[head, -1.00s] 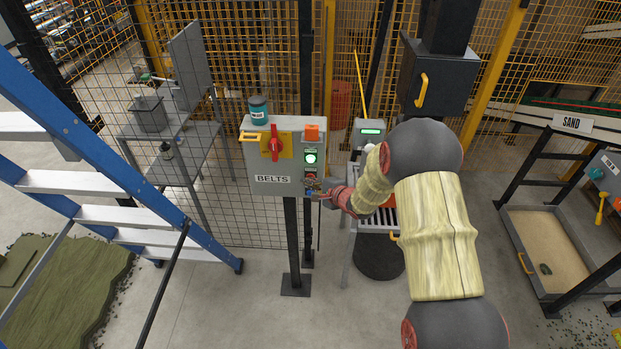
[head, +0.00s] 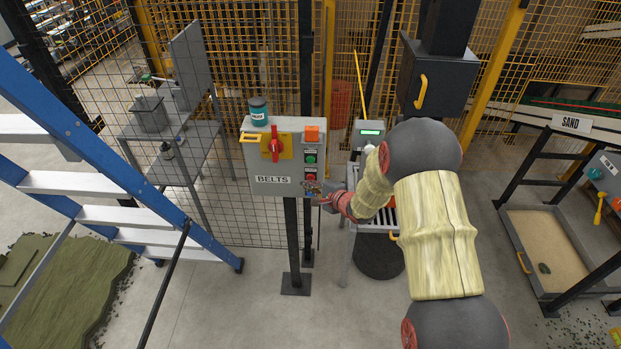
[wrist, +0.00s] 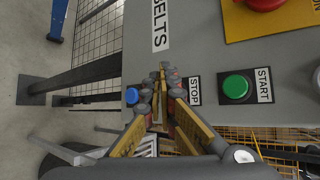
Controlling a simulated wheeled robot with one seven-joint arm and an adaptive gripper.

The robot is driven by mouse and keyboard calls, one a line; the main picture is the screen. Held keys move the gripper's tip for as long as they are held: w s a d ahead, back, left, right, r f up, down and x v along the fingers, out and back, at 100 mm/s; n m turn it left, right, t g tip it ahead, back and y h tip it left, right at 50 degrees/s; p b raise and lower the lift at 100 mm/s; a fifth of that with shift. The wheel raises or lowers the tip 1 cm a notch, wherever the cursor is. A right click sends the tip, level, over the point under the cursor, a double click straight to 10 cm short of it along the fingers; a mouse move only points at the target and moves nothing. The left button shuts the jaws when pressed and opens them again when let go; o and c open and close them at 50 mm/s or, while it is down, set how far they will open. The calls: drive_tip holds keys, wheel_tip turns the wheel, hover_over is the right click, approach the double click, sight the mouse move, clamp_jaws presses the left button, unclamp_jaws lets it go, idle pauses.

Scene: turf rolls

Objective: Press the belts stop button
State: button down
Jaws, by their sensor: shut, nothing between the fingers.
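The grey BELTS control box (head: 271,186) stands on a post in front of the mesh fence. Its red stop button (head: 311,177) sits below the green start button (head: 310,159), which is unlit. My gripper (head: 313,188) is shut and empty, its tips just below the stop button in the head view; I cannot tell whether they touch the box. In the wrist view my fingertips (wrist: 160,76) are together beside the STOP label (wrist: 195,90) and hide the stop button. The green start button (wrist: 236,86) and a blue button (wrist: 132,96) show on either side.

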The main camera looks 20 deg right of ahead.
drive_tip(key=s, duration=0.1)
drive_tip(key=s+a+p, duration=0.1)
drive_tip(key=s, duration=0.2)
drive_tip(key=shift+s+a, duration=0.3)
drive_tip(key=shift+s, duration=0.1)
idle(1.0)
